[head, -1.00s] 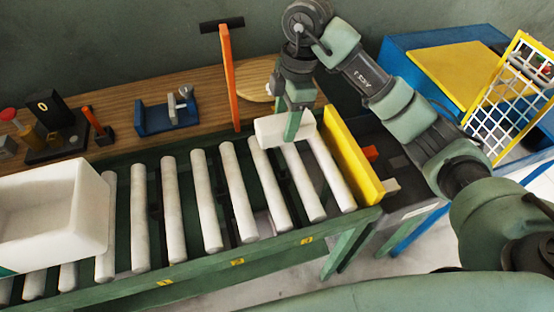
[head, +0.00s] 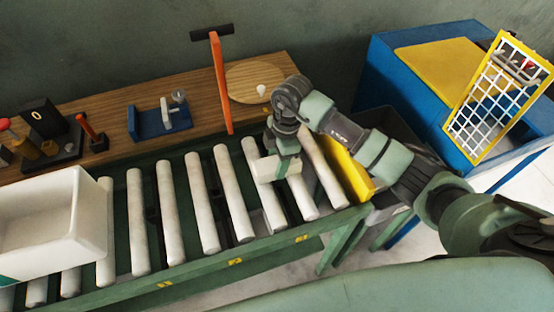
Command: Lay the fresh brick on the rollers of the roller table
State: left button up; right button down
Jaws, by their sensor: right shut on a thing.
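The fresh brick (head: 268,170) is a small off-white block over the right part of the roller table. My right gripper (head: 286,166) is shut on it and hides part of it. I cannot tell for sure whether the brick touches the rollers. The roller table (head: 205,203) has white rollers in a green frame, with a yellow stop plate (head: 347,170) at its right end. My left gripper is not in view.
A white bin (head: 55,225) stands on the rollers at the left; the middle rollers are clear. An orange upright handle (head: 221,85) and a blue holder (head: 160,122) stand on the wooden bench (head: 195,95) behind. A blue machine with a yellow mesh guard (head: 498,97) is at the right.

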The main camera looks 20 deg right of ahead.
jog(key=c, duration=0.6)
grip_release()
jog(key=shift+r, duration=0.45)
jog(key=r+b, duration=0.1)
jog(key=r, duration=0.2)
jog(key=d+r+b, duration=0.1)
jog(key=r, duration=0.3)
jog(key=r+b, duration=0.1)
jog(key=r, duration=0.3)
jog(key=shift+d, duration=0.35)
